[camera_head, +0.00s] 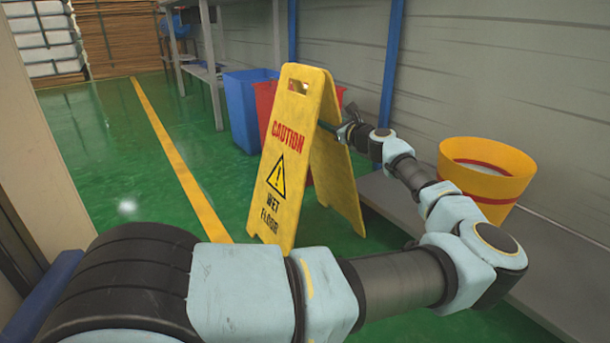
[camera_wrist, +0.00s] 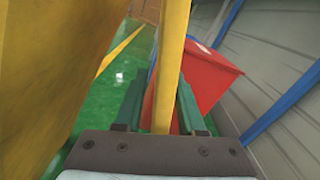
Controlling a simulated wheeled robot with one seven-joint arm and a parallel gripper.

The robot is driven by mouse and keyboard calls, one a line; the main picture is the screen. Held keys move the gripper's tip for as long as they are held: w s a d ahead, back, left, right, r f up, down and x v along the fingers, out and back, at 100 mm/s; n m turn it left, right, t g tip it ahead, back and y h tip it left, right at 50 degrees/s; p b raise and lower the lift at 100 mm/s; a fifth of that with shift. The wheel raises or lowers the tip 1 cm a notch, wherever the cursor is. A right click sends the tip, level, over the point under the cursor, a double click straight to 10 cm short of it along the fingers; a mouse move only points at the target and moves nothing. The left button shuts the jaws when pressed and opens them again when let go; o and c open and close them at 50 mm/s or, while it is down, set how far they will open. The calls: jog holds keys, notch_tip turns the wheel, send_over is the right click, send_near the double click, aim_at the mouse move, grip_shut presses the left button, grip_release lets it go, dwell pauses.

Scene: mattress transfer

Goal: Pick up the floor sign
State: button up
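The yellow floor sign (camera_head: 278,170) stands upright as an A-frame on the green floor, with "CAUTION WET FLOOR" on its front panel. My gripper (camera_head: 342,126) reaches from the right to the upper part of its rear panel. In the wrist view my gripper's two green fingers (camera_wrist: 160,100) are apart, one on each side of a narrow yellow part of the sign (camera_wrist: 171,60). Some space shows beside that part, so the fingers look open around it. A broad yellow panel of the sign fills the left of the wrist view.
A red bin (camera_head: 265,98) and a blue bin (camera_head: 240,108) stand behind the sign; the red bin also shows in the wrist view (camera_wrist: 210,80). A yellow bucket (camera_head: 485,170) stands on a grey ledge by the wall, close to my arm. The floor at left is clear.

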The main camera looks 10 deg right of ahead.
grip_shut()
jog(key=shift+r, duration=0.1)
dwell(1.0)
